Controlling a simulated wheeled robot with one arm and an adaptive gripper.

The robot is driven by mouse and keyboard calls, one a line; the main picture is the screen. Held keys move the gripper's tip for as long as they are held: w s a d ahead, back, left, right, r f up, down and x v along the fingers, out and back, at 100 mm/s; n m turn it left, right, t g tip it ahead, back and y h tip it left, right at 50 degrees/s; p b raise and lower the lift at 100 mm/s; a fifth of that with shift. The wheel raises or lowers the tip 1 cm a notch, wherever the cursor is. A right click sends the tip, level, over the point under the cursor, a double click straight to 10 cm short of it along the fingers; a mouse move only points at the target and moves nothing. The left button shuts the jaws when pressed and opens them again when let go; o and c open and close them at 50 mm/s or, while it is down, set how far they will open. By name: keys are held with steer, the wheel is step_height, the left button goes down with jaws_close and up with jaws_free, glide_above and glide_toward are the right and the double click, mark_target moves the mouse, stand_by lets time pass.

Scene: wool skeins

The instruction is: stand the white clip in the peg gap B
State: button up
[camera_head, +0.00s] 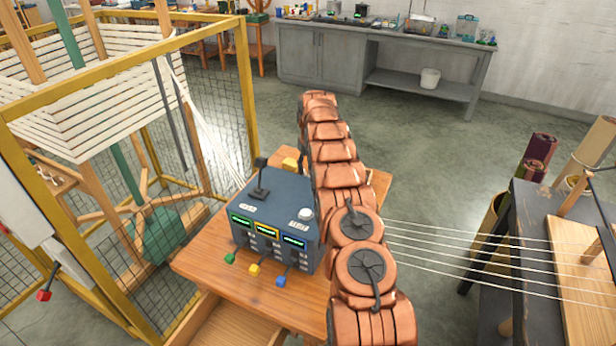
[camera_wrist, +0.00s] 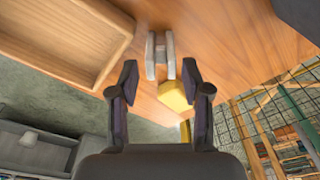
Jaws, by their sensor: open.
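In the wrist view, a pale grey-white clip (camera_wrist: 150,58), H-shaped with two parallel bars, lies on the wooden table top. My gripper (camera_wrist: 160,72) is open, with its two dark fingers spread wide to either side of the clip's near end. Nothing is held between them. Whether the fingers are down at the clip's height or above it, I cannot tell. In the head view the clip and my gripper are hidden behind my copper-coloured arm and the control box. I cannot make out the peg gap B in either view.
A yellow block (camera_wrist: 174,96) sits close to the clip by the right finger. A shallow wooden tray (camera_wrist: 118,48) lies at the left. The grey-blue control box (camera_head: 280,215) stands on the wooden table (camera_head: 205,262). A yellow mesh cage (camera_head: 240,60) is left; white threads (camera_head: 450,236) stretch right.

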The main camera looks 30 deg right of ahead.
mark_target(307, 175)
steer(key=shift+w+f+p, duration=0.25)
steer(key=shift+f+p, duration=0.35)
steer(key=shift+f, duration=0.15)
steer(key=shift+w+f+p, duration=0.2)
steer(key=shift+f+p, duration=0.35)
steer(key=shift+f, duration=0.2)
steer(key=shift+w+d+f+p, duration=0.15)
steer(key=shift+f+p, duration=0.2)
steer(key=shift+f, duration=0.75)
steer(key=shift+c, duration=0.4)
steer(key=c, duration=0.7)
steer(key=shift+r, duration=0.1)
steer(key=shift+r+b, duration=1.05)
steer(key=shift+r, duration=1.35)
step_height(307, 175, up, 5)
steer(key=p, duration=0.5)
